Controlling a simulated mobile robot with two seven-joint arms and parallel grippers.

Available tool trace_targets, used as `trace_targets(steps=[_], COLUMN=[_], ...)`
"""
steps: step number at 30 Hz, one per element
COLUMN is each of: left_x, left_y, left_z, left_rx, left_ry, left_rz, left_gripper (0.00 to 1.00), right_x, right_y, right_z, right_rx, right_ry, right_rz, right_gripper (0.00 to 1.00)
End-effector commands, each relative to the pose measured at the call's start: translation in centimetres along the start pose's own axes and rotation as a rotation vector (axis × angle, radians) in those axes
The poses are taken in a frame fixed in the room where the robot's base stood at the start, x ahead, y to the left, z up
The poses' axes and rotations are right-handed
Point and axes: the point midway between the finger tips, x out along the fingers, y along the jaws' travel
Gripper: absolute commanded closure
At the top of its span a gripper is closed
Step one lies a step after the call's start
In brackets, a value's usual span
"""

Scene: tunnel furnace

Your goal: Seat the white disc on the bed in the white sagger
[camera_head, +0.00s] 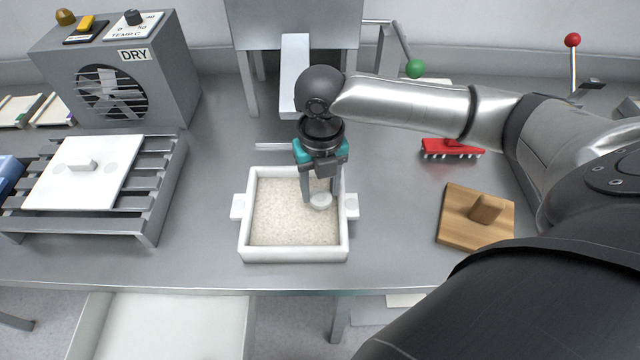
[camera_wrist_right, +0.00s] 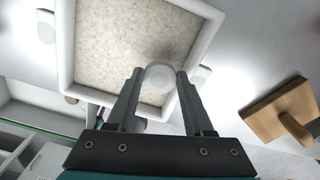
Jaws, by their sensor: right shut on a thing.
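The white sagger (camera_head: 244,246) is a square tray with a side lug on each side, standing on the grey bench and filled with a pale granular bed (camera_head: 280,215). My right gripper (camera_head: 321,199) reaches down inside the sagger near its right wall, shut on the white disc (camera_head: 321,201). In the right wrist view the disc (camera_wrist_right: 159,78) sits between the fingertips, over the bed (camera_wrist_right: 125,45) and close to the sagger wall (camera_wrist_right: 205,35). I cannot tell whether the disc touches the bed. My left gripper is not in view.
A wooden block with a handle (camera_head: 453,232) lies to the right, and a red brush (camera_head: 452,149) behind it. A slatted rack (camera_head: 150,200) with a white lidded plate (camera_head: 82,172) and a DRY fan box (camera_head: 165,90) stand left. The furnace (camera_head: 297,22) is behind.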

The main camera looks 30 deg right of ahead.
Motion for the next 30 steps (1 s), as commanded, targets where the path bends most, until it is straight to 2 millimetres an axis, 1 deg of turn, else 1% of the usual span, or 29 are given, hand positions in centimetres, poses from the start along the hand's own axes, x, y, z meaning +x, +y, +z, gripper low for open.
trace_targets(steps=[5,19,30], left_x=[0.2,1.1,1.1], left_y=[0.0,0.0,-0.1], left_z=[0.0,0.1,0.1], left_rx=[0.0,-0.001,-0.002], left_ry=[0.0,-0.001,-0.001], left_rz=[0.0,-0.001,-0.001], left_gripper=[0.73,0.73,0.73], right_x=[0.5,2.8,2.8], right_y=[0.0,0.0,0.0], right_z=[0.0,-0.1,0.0], right_rx=[0.0,-0.001,-0.001], right_ry=[0.001,0.001,0.0], right_rz=[0.0,0.0,0.0], right_gripper=[1.0,1.0,1.0])
